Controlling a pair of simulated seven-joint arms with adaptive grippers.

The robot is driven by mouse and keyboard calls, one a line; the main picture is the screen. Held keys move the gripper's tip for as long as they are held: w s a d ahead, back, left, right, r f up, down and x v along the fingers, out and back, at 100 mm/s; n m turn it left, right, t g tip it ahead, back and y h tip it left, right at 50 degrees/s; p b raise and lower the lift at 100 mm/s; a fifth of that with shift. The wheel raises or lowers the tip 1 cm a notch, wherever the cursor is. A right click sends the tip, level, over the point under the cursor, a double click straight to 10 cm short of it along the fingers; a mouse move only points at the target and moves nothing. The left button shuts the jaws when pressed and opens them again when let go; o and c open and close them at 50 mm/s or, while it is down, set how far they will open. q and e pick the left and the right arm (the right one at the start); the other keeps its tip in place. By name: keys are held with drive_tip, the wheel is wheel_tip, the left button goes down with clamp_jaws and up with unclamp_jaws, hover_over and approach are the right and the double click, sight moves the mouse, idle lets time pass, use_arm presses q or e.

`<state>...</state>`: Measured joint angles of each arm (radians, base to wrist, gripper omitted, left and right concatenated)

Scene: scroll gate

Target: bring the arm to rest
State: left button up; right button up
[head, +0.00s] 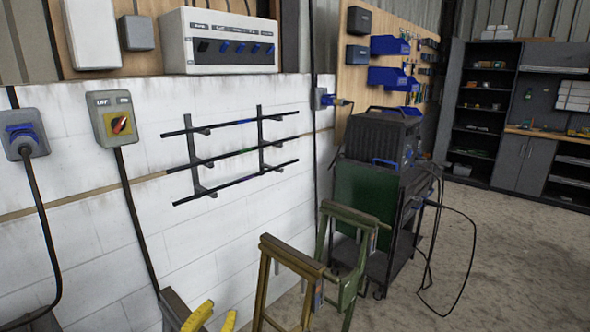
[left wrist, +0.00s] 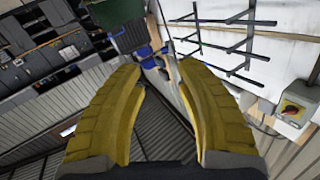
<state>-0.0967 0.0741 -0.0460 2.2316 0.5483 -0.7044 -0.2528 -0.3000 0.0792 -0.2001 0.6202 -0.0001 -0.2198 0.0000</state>
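My left gripper (head: 213,318) shows at the bottom edge of the head view as two yellow fingertips set apart. In the left wrist view its two yellow ribbed fingers (left wrist: 158,75) stand apart with nothing between them. The left gripper is open and empty, clear of the wall and of the wall rack. Most of the left arm is below the head view. My right gripper is in neither view.
A black rack (head: 228,155) with several bars is on the white wall, beside a switch box (head: 114,118) with a red knob. Two trestles (head: 290,259) stand near the front. A cart (head: 392,205) carries a dark machine (head: 382,137). Open floor (head: 500,240) lies at the right.

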use_arm(q)
drive_tip(key=s+a+f+m+g+y, duration=0.1)
drive_tip(key=s+a+f+g+y, duration=0.1)
drive_tip(key=s+f, duration=0.35)
drive_tip(key=s+a+f+g+y, duration=0.2)
drive_tip(key=s+f+g, duration=0.1)
drive_tip(key=s+f, duration=0.3)
drive_tip(key=s+a+f+m+g+y, duration=0.1)
drive_tip(key=s+a+f+g+y, duration=0.2)
drive_tip(key=s, duration=0.5)
drive_tip(key=s+a+f+g+y, duration=0.2)
drive_tip(key=s+a+f, duration=0.2)
drive_tip(key=s+a, duration=0.3)
drive_tip(key=s+d+f+g+h, duration=0.15)
drive_tip(key=d+f, duration=0.25)
drive_tip(key=f, duration=1.2)
drive_tip(key=s+d+f+g+h, duration=0.1)
drive_tip(key=s+d+f+h, duration=0.15)
drive_tip(key=f, duration=1.35)
drive_tip(key=s+f+n+g, duration=0.3)
drive_tip(key=s+f, duration=1.6)
drive_tip(key=s, duration=0.2)
drive_tip(key=shift+d+f, duration=0.2)
